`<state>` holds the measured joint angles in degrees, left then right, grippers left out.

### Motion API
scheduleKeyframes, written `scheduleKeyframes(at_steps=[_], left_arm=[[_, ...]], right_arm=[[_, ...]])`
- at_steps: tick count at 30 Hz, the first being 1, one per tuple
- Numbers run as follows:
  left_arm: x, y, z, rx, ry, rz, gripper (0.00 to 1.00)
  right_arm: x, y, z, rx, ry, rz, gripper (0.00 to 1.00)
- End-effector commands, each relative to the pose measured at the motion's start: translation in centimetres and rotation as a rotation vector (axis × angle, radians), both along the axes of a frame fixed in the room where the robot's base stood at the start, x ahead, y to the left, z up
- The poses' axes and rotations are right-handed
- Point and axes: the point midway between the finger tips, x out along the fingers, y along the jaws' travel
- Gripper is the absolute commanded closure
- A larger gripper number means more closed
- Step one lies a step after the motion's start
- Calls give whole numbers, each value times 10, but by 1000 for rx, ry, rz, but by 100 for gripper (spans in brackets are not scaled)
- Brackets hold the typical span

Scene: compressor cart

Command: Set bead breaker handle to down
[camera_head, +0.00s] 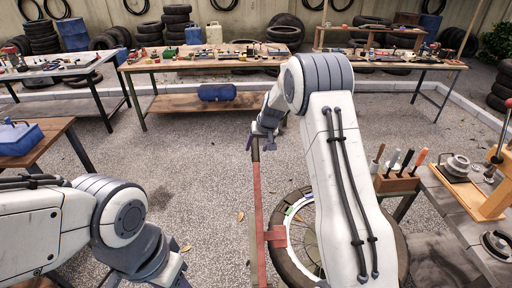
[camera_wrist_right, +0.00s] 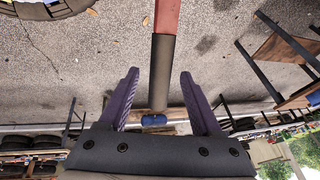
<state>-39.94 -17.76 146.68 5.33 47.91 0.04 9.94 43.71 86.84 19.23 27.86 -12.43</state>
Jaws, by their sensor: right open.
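The bead breaker handle (camera_head: 258,200) is a long red bar that stands nearly upright in the head view, with a dark grip at its top end. A red cross piece joins it low down, beside the tire (camera_head: 394,232). My right gripper (camera_head: 261,140) is at the top of the handle. In the right wrist view, the handle's dark grip (camera_wrist_right: 160,75) lies between the two spread purple fingers of the gripper (camera_wrist_right: 159,88), with gaps on both sides. My left arm's wrist shows at the lower left, but its fingers are out of frame.
A bench with a wooden tool block (camera_head: 397,183) stands at the right. A table with a blue box (camera_head: 20,137) is at the left. Long workbenches (camera_head: 235,62) with small parts run along the back. The gravel floor (camera_head: 190,150) between them is clear.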

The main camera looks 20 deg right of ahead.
Motion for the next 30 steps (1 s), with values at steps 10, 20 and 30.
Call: scheduleKeyframes(at_steps=[10,20,30], left_arm=[[0,0,9,0,0,1,50],[0,0,8,0,0,1,50],[0,0,8,0,0,0,50]], right_arm=[[12,3,-26,0,0,1,34],[12,3,-26,0,0,1,77],[11,2,-26,0,0,1,100]])
